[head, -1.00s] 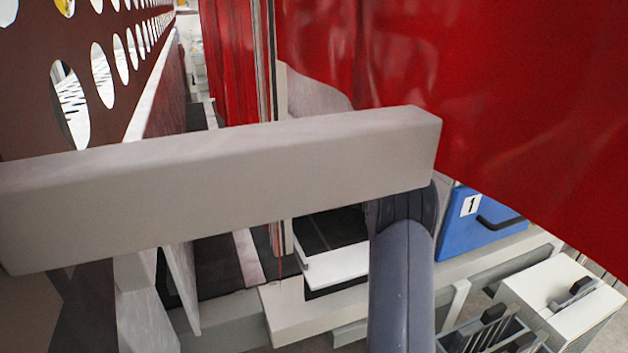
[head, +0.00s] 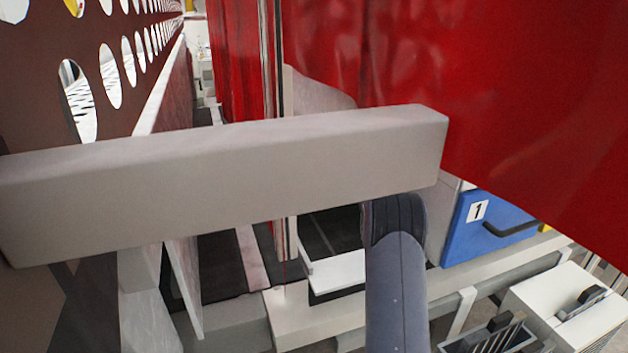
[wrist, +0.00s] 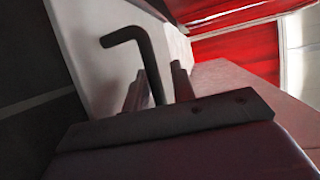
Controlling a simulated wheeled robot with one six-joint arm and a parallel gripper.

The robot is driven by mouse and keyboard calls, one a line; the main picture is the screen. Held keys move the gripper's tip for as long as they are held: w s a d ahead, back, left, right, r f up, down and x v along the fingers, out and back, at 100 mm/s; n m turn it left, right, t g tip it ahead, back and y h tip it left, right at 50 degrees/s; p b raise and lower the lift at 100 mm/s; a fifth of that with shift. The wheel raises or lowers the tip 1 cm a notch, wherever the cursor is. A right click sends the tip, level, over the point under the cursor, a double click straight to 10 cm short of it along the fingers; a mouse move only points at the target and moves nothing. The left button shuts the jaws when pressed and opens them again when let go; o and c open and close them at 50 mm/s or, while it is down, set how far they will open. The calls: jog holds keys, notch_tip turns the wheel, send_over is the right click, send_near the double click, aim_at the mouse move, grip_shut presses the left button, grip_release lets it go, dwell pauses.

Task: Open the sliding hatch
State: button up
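In the wrist view a black bent handle (wrist: 149,66) stands out from a pale panel (wrist: 85,45). I cannot tell for certain that this panel is the sliding hatch. My gripper (wrist: 158,88) has its two dark fingers apart, with the handle's stem between them. The fingers look open around the stem; whether either touches it cannot be told. The handle's base is hidden behind the gripper's dark front bar. In the head view the gripper and this handle are hidden.
A large red panel (head: 480,80) fills the upper right. Below it is a blue front (head: 485,228) marked 1, with a black handle. A brown perforated wall (head: 40,95) runs along the left. A white box (head: 570,305) stands at the lower right.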

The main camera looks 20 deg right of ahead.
jog(key=shift+o, duration=0.8)
jog(key=shift+f, duration=0.1)
jog(key=shift+s, duration=0.15)
jog(key=shift+s+d+b, duration=0.15)
jog(key=shift+s+b, duration=0.15)
jog(key=b+v, duration=0.3)
jog(key=v, duration=0.6)
jog(key=shift+s+r, duration=0.25)
jog(key=shift+s, duration=0.1)
